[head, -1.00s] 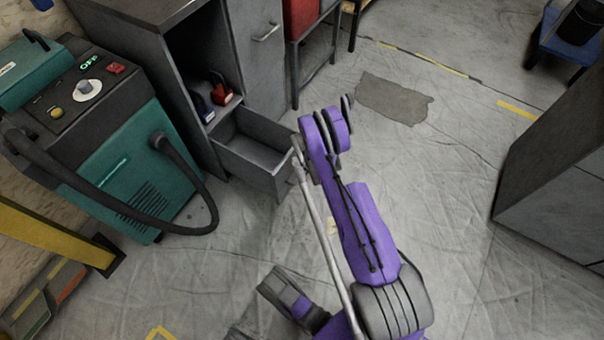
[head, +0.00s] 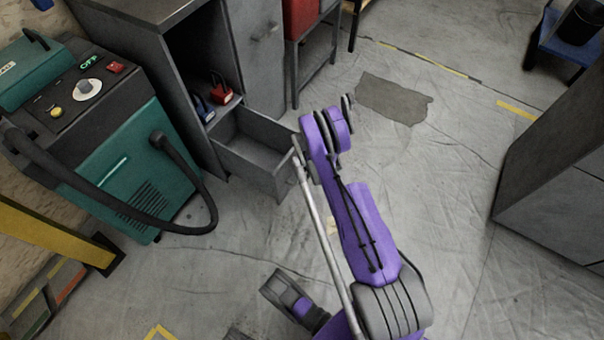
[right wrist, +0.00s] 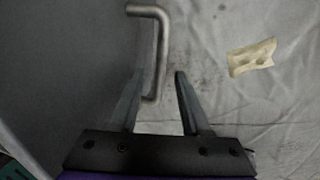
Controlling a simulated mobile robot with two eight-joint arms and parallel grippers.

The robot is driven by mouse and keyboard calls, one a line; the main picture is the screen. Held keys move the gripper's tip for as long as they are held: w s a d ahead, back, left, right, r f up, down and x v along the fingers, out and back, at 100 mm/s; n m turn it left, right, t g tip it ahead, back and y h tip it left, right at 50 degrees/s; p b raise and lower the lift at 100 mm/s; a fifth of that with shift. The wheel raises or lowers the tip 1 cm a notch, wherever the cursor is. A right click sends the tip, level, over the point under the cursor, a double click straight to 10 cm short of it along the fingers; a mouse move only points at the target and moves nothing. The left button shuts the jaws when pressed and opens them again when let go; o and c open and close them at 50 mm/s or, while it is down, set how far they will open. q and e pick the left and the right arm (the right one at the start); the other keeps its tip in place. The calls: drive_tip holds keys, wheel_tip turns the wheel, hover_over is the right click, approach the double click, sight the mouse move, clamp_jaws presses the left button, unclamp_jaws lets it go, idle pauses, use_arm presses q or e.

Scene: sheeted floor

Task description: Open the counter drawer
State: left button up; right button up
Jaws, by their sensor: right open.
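The grey counter drawer (head: 270,173) is pulled out from the lower part of the grey counter (head: 187,88) in the head view. Its inside shows and looks empty. In the right wrist view my right gripper (right wrist: 159,73) is open. The metal bar handle (right wrist: 160,45) runs down between its fingers, nearer the left finger, and no grip on it shows. The drawer's front (right wrist: 70,60) fills the left side.
A teal machine (head: 120,165) with a black hose stands left of the drawer. Red and blue padlock-like objects (head: 221,92) sit on the shelf above it. A grey cabinet (head: 560,180) stands at the right. The sheeted floor between is mostly clear.

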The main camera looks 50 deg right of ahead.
wheel_tip(320, 180, up, 10)
drive_tip(key=s+p, duration=0.2)
drive_tip(key=shift+r+p, duration=0.25)
drive_tip(key=shift+p, duration=0.1)
idle(0.3)
